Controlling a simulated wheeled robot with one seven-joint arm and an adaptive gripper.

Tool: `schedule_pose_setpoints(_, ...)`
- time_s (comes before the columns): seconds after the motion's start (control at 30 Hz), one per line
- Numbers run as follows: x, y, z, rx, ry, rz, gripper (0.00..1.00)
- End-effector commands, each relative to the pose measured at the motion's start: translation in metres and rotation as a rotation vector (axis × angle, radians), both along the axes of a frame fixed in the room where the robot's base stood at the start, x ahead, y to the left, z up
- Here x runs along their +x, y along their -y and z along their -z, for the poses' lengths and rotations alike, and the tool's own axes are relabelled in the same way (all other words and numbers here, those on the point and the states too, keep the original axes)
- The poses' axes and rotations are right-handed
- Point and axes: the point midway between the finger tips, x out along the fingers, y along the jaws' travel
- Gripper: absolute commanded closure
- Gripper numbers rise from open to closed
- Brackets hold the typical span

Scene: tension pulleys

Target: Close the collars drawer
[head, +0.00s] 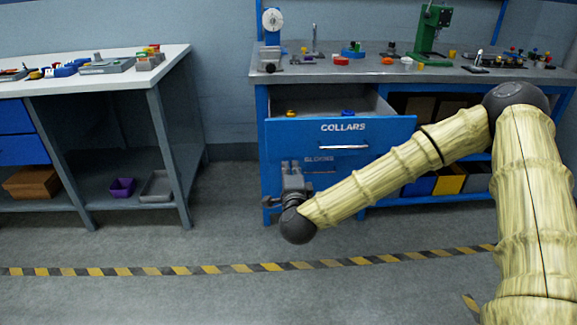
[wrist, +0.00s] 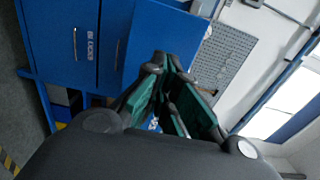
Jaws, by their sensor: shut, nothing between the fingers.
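The collars drawer (head: 390,128) stands pulled out of the blue workbench in the head view, its front labelled COLLARS with a pale bar handle. Its open top shows a yellow piece (head: 291,113) and a blue piece (head: 347,112) inside. My gripper (head: 292,167) points up in front of the left part of the drawer unit, its tips just below the collars front in the picture. In the wrist view my gripper (wrist: 172,62) is shut and empty, with the blue drawer front (wrist: 160,32) behind the fingers. Whether the fingers touch it I cannot tell.
A lower drawer (head: 318,166), its label partly hidden, is beneath. The workbench top (head: 330,77) carries a green press (head: 430,35) and small parts. Another table (head: 130,80) stands at the left. The floor between the tables is clear, with a yellow-black stripe (head: 180,270).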

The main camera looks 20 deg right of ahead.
Motion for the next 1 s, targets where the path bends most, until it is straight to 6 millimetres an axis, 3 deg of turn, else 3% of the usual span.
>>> schedule_pose_setpoints(0.6,0.096,0.023,0.002,-0.003,-0.002,0.000,1.00)
schedule_pose_setpoints(0.8,0.116,0.027,0.002,-0.002,-0.003,-0.001,1.00)
schedule_pose_setpoints(1.0,0.123,0.029,0.001,-0.002,-0.003,-0.003,1.00)
